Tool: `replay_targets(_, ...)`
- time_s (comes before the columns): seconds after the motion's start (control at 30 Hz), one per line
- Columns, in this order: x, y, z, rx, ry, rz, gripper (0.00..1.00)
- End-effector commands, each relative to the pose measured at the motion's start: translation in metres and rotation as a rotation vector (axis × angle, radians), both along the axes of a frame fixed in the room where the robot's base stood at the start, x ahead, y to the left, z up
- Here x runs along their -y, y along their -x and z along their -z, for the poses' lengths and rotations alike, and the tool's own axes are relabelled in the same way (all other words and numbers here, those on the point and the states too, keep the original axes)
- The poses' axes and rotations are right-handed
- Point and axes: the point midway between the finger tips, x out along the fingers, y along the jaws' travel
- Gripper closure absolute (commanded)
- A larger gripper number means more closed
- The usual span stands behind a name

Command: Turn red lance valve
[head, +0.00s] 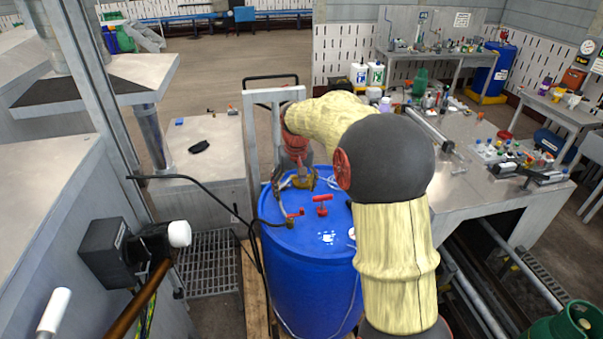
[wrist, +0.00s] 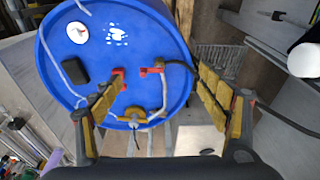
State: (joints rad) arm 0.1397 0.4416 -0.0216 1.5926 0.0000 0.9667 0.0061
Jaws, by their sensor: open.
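The blue drum (head: 310,270) stands upright below my arm and fills much of the wrist view (wrist: 150,35). Two small red valve handles are on its top. One (head: 295,214) is by the end of a black hose, and it also shows in the wrist view (wrist: 151,70). The other (head: 322,199) stands more toward the middle of the lid and also shows in the wrist view (wrist: 118,73). I cannot tell which is the lance valve. My gripper (wrist: 160,85) is open above the drum's edge, its fingers spread either side of the handles, with nothing held.
The black hose (head: 205,180) runs from the left to the drum top. A grey metal frame (head: 249,135) stands behind the drum. A cluttered workbench (head: 470,200) is on the right, and a grey table (head: 205,160) with a few small items is on the left.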

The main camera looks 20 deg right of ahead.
Motion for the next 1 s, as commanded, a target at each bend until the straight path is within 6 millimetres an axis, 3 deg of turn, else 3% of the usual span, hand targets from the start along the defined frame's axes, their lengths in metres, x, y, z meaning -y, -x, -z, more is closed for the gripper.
replay_targets(0.2, 0.027, -0.052, 0.019, -0.065, -0.01, 0.028, 0.24)
replay_targets(0.4, 0.048, -0.083, 0.052, -0.115, -0.019, 0.05, 0.24)
replay_targets(0.63, 0.063, -0.099, 0.086, -0.152, -0.026, 0.067, 0.24)
replay_targets(1.0, 0.067, -0.101, 0.106, -0.162, -0.028, 0.071, 0.24)
